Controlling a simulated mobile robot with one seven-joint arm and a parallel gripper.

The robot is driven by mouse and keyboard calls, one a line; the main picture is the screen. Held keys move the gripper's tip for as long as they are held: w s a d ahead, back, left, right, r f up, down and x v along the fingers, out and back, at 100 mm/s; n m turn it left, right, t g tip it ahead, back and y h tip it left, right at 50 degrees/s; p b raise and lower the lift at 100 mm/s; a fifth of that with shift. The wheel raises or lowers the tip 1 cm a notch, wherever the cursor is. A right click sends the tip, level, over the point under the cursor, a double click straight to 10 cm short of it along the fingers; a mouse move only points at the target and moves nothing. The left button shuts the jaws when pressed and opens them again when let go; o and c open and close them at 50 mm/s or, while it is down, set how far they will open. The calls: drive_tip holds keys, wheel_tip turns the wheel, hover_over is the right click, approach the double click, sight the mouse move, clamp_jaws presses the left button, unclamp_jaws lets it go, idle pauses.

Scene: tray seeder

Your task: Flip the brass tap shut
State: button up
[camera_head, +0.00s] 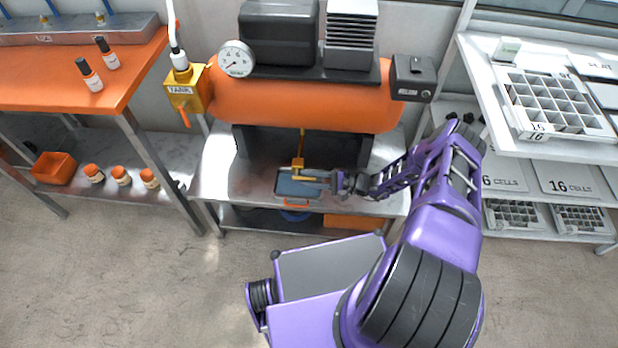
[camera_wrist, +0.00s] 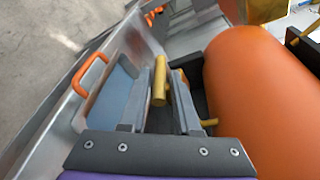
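The brass tap (camera_head: 298,164) hangs on a thin pipe below the orange tank (camera_head: 305,105). In the head view my gripper (camera_head: 328,179) reaches in from the right, level with the tap's lower end. In the wrist view a brass bar of the tap (camera_wrist: 159,82) stands between the two grey fingers of my gripper (camera_wrist: 164,95). The fingers are apart. The left finger is very close to the bar, and I cannot tell whether it touches. A gap shows on the right side. The tap's far end is partly hidden.
A blue-grey tray (camera_head: 292,187) with an orange handle (camera_wrist: 88,72) lies below the tap on the metal bench (camera_head: 235,180). A yellow box (camera_head: 186,92) with an orange lever hangs left of the tank. A white shelf (camera_head: 480,75) with cell trays stands at right.

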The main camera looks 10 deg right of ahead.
clamp_jaws()
drive_tip(key=shift+f+b, duration=0.35)
drive_tip(key=shift+b, duration=0.5)
drive_tip(key=shift+f+y+b, duration=0.1)
drive_tip(key=shift+y+b, duration=0.4)
drive_tip(key=shift+b, duration=0.35)
drive_tip(key=shift+r+t, duration=0.25)
drive_tip(key=shift+t, duration=0.05)
